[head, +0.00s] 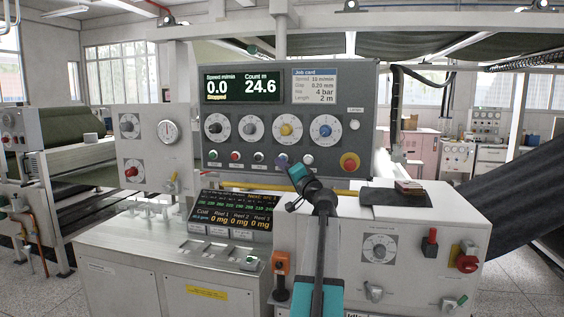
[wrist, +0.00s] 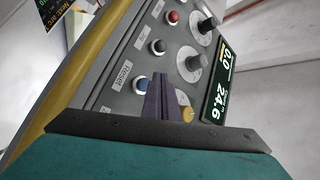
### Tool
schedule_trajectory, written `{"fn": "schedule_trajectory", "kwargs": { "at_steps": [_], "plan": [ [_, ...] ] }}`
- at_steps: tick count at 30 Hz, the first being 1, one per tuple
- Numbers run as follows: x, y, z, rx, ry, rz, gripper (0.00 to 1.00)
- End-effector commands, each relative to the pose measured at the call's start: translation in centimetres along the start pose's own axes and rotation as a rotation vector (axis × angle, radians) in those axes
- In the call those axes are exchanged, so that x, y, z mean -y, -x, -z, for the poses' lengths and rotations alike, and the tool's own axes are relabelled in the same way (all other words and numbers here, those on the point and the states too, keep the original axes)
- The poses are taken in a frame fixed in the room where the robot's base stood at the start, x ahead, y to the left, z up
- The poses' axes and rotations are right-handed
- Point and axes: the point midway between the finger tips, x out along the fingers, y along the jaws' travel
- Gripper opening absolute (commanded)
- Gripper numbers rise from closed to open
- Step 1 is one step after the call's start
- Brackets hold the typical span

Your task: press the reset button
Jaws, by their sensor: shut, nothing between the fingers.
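The reset button is a small blue button (wrist: 140,85) in the wrist view, beside a label that appears to read "Reset" (wrist: 121,75). In the head view my gripper covers its place in the button row of the grey control panel (head: 362,120). My gripper (head: 283,161) is shut and empty, with its dark purple fingertips at the lower part of the panel. In the wrist view the closed fingers (wrist: 164,92) stand right beside the blue button and overlap its edge. I cannot tell whether they touch it.
Near the gripper are a black button (head: 258,157), a red button (head: 235,155), a white button (head: 308,159) and a yellow-centred dial (head: 286,130). A red emergency knob (head: 349,162) sits at right. The display (head: 240,84) reads 0.0 and 24.6. A yellow bar (head: 250,186) runs below.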

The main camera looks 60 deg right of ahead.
Motion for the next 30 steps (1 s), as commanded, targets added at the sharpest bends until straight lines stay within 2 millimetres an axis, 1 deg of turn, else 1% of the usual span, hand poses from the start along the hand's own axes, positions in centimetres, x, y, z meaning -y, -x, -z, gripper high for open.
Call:
{"fn": "schedule_trajectory", "kwargs": {
  "at_steps": [1,15,30],
  "plan": [
    [0.2,0.4,-0.3,0.0,0.001,0.001,0.0],
    [1.7,2.4,-1.8,0.0,0.001,0.0,0.0],
    [1.9,2.6,-1.9,0.0,0.001,0.0,0.0]
  ]
}}
